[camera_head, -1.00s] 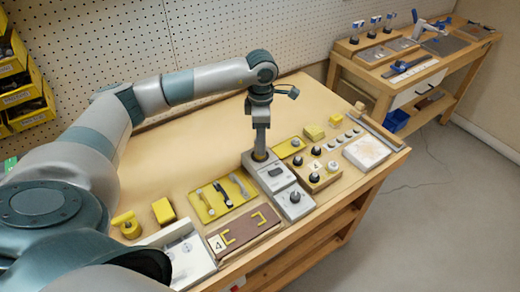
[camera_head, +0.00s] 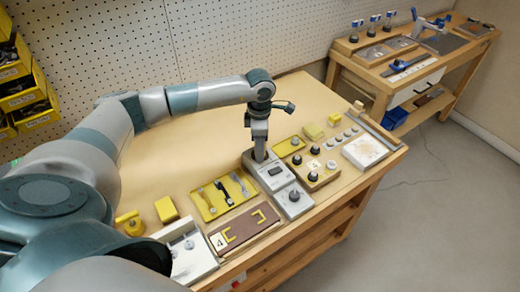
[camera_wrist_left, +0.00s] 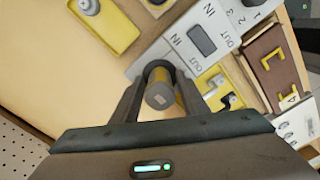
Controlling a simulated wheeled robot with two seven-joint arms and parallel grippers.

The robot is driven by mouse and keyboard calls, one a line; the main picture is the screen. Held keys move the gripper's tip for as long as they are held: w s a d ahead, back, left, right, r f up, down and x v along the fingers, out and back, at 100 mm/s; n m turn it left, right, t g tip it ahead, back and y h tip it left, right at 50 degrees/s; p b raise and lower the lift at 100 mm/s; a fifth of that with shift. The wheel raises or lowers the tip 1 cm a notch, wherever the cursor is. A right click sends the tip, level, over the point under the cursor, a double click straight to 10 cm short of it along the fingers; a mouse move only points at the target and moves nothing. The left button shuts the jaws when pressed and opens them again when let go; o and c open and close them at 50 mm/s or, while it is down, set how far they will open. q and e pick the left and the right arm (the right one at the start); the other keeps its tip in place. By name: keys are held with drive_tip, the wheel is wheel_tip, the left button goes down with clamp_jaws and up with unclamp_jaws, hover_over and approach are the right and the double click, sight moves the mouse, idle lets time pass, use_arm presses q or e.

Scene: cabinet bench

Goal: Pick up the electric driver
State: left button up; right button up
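The electric driver (camera_wrist_left: 160,92), a dark grey cylinder with some yellow at its side, shows end-on in the left wrist view. It stands at the light grey unit marked IN and OUT (camera_wrist_left: 208,38), which also shows on the bench in the head view (camera_head: 274,178). My left gripper (camera_wrist_left: 160,80) is pointing down with one finger on each side of the driver. The fingers look open, with narrow gaps; contact is not clear. In the head view the left gripper (camera_head: 260,157) hides most of the driver. My right gripper is not in view.
A yellow tool tray (camera_head: 224,196), a brown board with yellow brackets (camera_head: 244,227) and a block with black knobs (camera_head: 317,173) stand close around the unit. A yellow tray (camera_head: 289,146) lies behind. The bench's back left is clear.

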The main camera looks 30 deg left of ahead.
use_arm(q)
clamp_jaws()
drive_tip(key=shift+r, duration=0.15)
